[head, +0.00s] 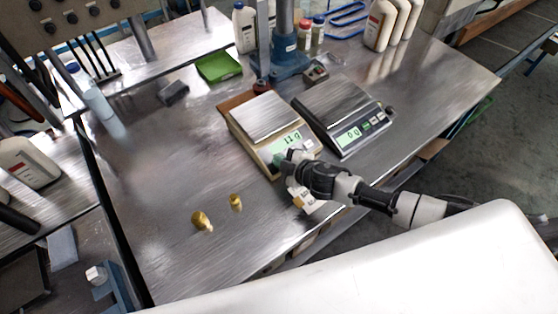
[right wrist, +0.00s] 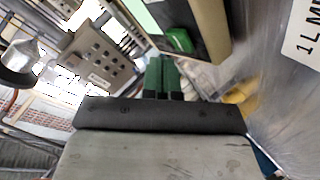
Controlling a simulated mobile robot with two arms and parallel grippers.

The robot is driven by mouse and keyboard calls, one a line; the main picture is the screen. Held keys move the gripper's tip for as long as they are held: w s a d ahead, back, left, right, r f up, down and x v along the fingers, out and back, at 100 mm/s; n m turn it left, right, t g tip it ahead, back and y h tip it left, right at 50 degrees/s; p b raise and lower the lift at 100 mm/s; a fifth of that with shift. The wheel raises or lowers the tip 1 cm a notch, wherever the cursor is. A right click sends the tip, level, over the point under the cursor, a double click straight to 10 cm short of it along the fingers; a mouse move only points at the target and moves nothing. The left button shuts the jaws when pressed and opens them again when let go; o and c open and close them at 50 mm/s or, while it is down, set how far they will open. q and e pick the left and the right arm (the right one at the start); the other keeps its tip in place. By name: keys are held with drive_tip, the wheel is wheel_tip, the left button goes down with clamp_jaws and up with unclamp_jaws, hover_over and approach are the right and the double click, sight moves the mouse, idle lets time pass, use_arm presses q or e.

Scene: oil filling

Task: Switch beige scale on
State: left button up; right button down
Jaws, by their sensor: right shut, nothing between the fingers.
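The beige scale (head: 240,130) stands on the steel table with a square metal pan on top. Its display (head: 291,139) is lit pale green and shows dark digits, too small to read surely. My right gripper (head: 279,160) is at the scale's front edge, beside the display; I cannot tell from the head view whether it touches. In the right wrist view its green fingers (right wrist: 163,76) are shut together with nothing between them. The beige scale's edge (right wrist: 208,30) and a green button (right wrist: 180,40) lie just beyond the fingertips. My left gripper is out of view.
A dark scale (head: 343,115) with a lit display stands right beside the beige one. Two brass weights (head: 202,221) stand on the table at the front left. A green tray (head: 219,67) and bottles (head: 381,25) are at the back. The table's left middle is clear.

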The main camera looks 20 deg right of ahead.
wheel_tip(320, 180, up, 6)
drive_tip(key=s+p, duration=0.2)
drive_tip(key=p, duration=0.3)
drive_tip(key=shift+d+f+p, duration=0.15)
drive_tip(key=shift+d+p, duration=0.2)
drive_tip(key=shift+d, duration=0.05)
